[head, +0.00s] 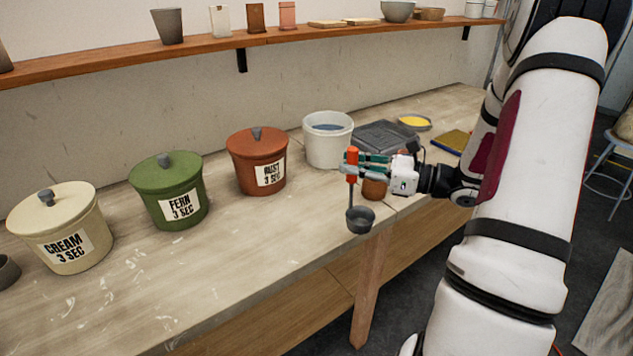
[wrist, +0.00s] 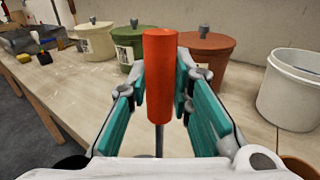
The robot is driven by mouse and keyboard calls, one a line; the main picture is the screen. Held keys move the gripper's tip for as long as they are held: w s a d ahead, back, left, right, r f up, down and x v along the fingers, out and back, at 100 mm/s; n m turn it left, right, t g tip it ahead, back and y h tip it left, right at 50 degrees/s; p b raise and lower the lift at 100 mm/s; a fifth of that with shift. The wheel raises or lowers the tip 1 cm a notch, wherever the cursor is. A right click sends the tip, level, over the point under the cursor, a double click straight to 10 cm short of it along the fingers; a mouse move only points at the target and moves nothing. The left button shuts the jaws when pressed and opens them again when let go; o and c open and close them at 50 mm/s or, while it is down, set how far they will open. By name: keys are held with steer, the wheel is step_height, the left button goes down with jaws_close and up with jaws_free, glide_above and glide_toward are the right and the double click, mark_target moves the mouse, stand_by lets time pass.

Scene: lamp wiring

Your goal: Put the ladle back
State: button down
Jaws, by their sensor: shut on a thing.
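The ladle (head: 360,219) has an orange-red handle, a thin grey shaft and a dark round bowl. My gripper (head: 353,169) is shut on the handle, and the ladle hangs upright with its bowl low, near the table's front edge. In the wrist view the ladle's handle (wrist: 160,75) stands between the teal finger pads of my gripper (wrist: 162,100); the bowl is mostly hidden there. A white bucket (head: 328,143) with a dark bluish content stands on the table behind my gripper.
Lidded crocks labelled cream (head: 62,232), fern (head: 168,195) and rust (head: 257,164) stand in a row on the table (head: 230,255). A small brown pot (head: 374,189) is behind my gripper. A grey slatted tray (head: 385,137) and a yellow dish (head: 414,123) lie right of the bucket.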

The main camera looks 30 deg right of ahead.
steer(key=w+a+f, duration=0.2)
steer(key=w+f, duration=0.2)
steer(key=w, duration=0.8)
steer(key=shift+f, duration=0.35)
steer(key=shift+a+f, duration=0.1)
steer(key=c, duration=1.4)
jaws_free()
steer(key=shift+c, duration=0.2)
